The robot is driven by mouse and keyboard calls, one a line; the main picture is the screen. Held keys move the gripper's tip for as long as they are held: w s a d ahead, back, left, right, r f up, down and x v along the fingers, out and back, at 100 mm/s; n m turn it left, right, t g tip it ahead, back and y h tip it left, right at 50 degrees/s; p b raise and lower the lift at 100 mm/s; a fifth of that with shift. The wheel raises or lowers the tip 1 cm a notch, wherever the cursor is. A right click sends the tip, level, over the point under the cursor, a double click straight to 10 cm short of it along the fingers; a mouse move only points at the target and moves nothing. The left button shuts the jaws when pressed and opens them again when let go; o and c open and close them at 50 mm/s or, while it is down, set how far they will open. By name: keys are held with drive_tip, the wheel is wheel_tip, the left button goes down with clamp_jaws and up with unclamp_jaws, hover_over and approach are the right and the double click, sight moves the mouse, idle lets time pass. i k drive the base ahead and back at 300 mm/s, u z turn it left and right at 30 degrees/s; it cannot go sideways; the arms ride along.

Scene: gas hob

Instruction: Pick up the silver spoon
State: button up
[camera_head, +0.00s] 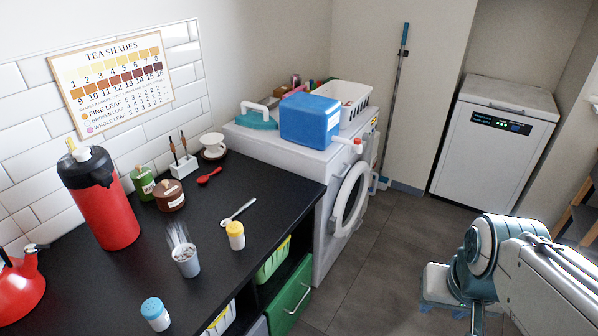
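A silver spoon (238,212) lies flat on the black counter near its front edge. Its bowl end is toward the lower left and its handle points to the upper right. It lies just behind a yellow-capped white jar (235,236), and most of it shows. My gripper (443,311) is at the lower right, over the floor and well away from the counter. It points down, its two blue fingertips look apart, and nothing shows between them. My arm partly covers the hand.
A red spoon (209,176) lies farther back. A grey cup with thin sticks (186,260), a blue-capped jar (155,313), a red flask (100,200) and a brown pot (169,195) stand around. A washing machine (335,215) adjoins the counter. Counter right of the silver spoon is bare.

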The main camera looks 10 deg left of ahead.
sight(225, 222)
drive_tip(key=u, duration=0.05)
drive_tip(key=i, duration=0.75)
drive_tip(key=u, duration=1.1)
drive_tip(key=i, duration=0.6)
drive_tip(key=u, duration=0.65)
